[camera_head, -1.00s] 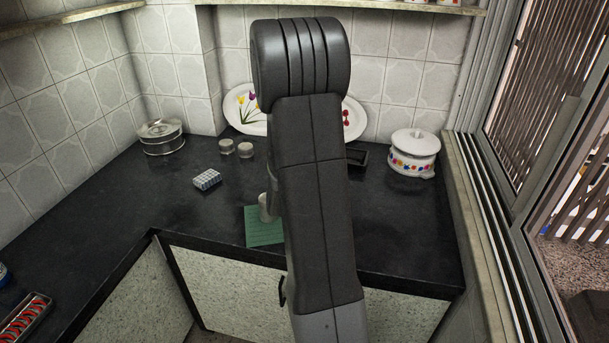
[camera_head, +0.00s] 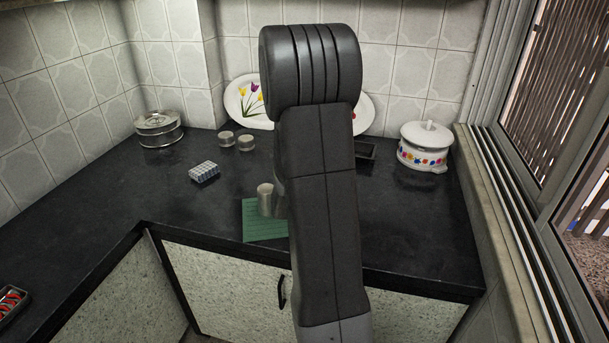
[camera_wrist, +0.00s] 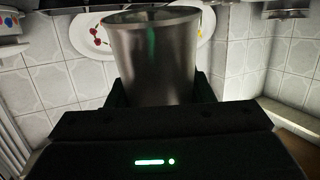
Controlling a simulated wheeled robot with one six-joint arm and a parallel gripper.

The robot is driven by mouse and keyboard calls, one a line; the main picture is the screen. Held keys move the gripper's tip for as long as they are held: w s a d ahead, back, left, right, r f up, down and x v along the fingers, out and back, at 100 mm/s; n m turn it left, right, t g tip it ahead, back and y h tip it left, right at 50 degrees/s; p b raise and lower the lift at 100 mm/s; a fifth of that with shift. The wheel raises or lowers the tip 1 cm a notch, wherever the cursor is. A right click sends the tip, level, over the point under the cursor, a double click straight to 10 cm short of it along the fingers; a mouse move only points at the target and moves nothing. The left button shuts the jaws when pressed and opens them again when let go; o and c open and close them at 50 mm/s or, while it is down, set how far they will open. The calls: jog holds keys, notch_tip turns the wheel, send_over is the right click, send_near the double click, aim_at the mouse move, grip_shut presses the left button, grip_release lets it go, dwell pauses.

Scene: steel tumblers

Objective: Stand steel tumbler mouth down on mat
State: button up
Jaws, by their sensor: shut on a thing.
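A steel tumbler (camera_head: 265,201) shows just left of my arm, in front of or over the green mat (camera_head: 256,232). In the wrist view the tumbler (camera_wrist: 152,62) is between the fingers of my gripper (camera_wrist: 161,92), which is shut on it. That view is upside down, and the tumbler's wider rim is at the picture's top, so its mouth faces down. In the head view its closed end is up and it looks about upright. I cannot tell whether the rim touches the mat. My arm hides most of the gripper and the mat's right part in the head view.
Two small steel cups (camera_head: 236,140) stand at the back left, near a steel container (camera_head: 159,129). A patterned small block (camera_head: 204,171) lies left of the mat. A white casserole (camera_head: 425,147) stands at the right. Plates (camera_head: 240,98) lean on the wall.

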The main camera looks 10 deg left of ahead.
jog(key=shift+b, duration=0.5)
jog(key=shift+f+b, duration=0.35)
notch_tip(320, 180, down, 7)
jog(key=b, duration=0.8)
jog(key=shift+f, duration=0.1)
jog(key=shift+f+b, duration=0.6)
jog(key=shift+b, duration=0.2)
jog(key=shift+s+f+b, duration=0.15)
jog(key=shift+f+b, duration=0.05)
jog(key=shift+b, duration=0.15)
